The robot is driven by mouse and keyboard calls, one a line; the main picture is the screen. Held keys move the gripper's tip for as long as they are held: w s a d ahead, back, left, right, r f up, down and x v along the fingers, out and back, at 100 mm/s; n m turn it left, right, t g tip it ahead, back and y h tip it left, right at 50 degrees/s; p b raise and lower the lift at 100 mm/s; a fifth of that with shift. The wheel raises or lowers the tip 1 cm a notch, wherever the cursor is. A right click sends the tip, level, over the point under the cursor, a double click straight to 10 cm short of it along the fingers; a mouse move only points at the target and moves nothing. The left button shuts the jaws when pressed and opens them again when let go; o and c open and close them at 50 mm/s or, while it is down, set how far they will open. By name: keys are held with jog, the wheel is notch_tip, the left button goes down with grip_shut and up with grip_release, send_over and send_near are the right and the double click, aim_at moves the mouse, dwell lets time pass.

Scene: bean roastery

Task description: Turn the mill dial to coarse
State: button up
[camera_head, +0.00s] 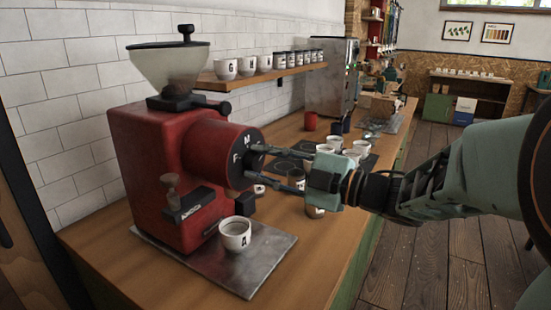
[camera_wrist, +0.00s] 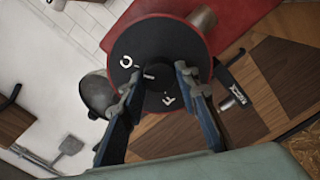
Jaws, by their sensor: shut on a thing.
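The red mill (camera_head: 150,165) stands on the counter with a clear hopper on top. Its black dial (camera_head: 243,152) faces right, with F and M showing in the head view. In the wrist view the round dial face (camera_wrist: 150,42) shows a C at the left and an F below the middle. A small pale mark shows near its centre. My gripper (camera_head: 262,166) reaches the dial from the right. In the wrist view its two fingers (camera_wrist: 157,80) are shut on the dial's central knob, which they partly hide. Which letter the knob points to I cannot tell.
A cup marked A (camera_head: 235,234) stands on the metal tray (camera_head: 262,262) before the mill. Several cups (camera_head: 352,152) stand on the counter behind my gripper. A wall shelf (camera_head: 270,74) holds more cups. The floor to the right is open.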

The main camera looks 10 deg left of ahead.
dwell(0.3)
jog(key=o, duration=1.2)
jog(key=shift+c, duration=0.2)
jog(key=v, duration=1.2)
jog(key=shift+f, duration=0.1)
